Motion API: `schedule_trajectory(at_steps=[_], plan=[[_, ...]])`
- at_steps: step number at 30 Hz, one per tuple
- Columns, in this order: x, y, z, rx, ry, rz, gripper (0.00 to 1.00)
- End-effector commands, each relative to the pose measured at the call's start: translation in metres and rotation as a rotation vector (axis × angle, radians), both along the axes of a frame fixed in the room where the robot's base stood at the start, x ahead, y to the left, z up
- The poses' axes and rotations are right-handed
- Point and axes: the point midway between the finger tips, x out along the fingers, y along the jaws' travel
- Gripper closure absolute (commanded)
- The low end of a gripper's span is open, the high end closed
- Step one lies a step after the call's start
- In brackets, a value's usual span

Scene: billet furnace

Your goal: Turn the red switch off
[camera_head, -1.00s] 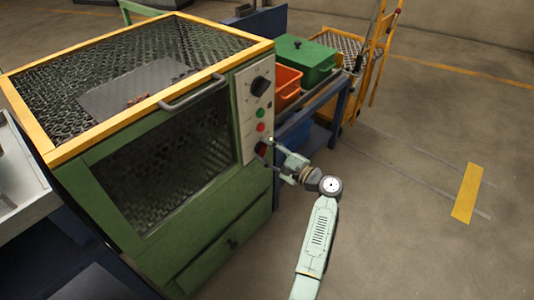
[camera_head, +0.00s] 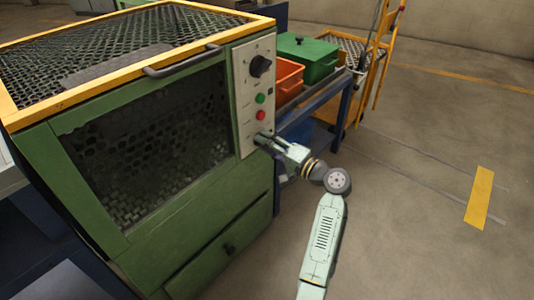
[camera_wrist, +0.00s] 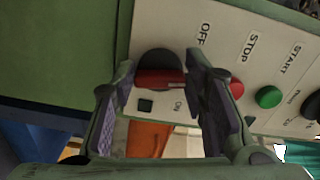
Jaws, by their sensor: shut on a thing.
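The red switch (camera_wrist: 165,84) is a red handle on a dark round base, on the pale control panel (camera_head: 243,85) of the green furnace (camera_head: 55,180). OFF and ON labels are printed beside it. My gripper (camera_wrist: 160,80) has one finger on each side of the handle and is shut on it in the wrist view. In the head view my gripper (camera_head: 263,139) is at the panel's lower end and hides the switch.
A red button (camera_wrist: 236,88) and a green button (camera_wrist: 268,97) sit close to my right finger. A black knob (camera_head: 260,66) is higher on the panel. Orange (camera_head: 288,80) and green (camera_head: 306,58) bins stand behind the furnace.

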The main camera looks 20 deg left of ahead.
Motion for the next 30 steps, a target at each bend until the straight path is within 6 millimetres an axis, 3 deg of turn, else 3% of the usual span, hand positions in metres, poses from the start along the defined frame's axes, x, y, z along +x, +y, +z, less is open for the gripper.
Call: schedule_trajectory(at_steps=[1, 15, 30], plan=[[0.0004, -0.0004, -0.0068, -0.015, -0.042, -0.001, 0.88], [0.0014, -0.0007, -0.0065, -0.146, -0.408, -0.002, 0.88], [0.0020, -0.0009, -0.0032, -0.203, -0.558, -0.002, 0.88]])
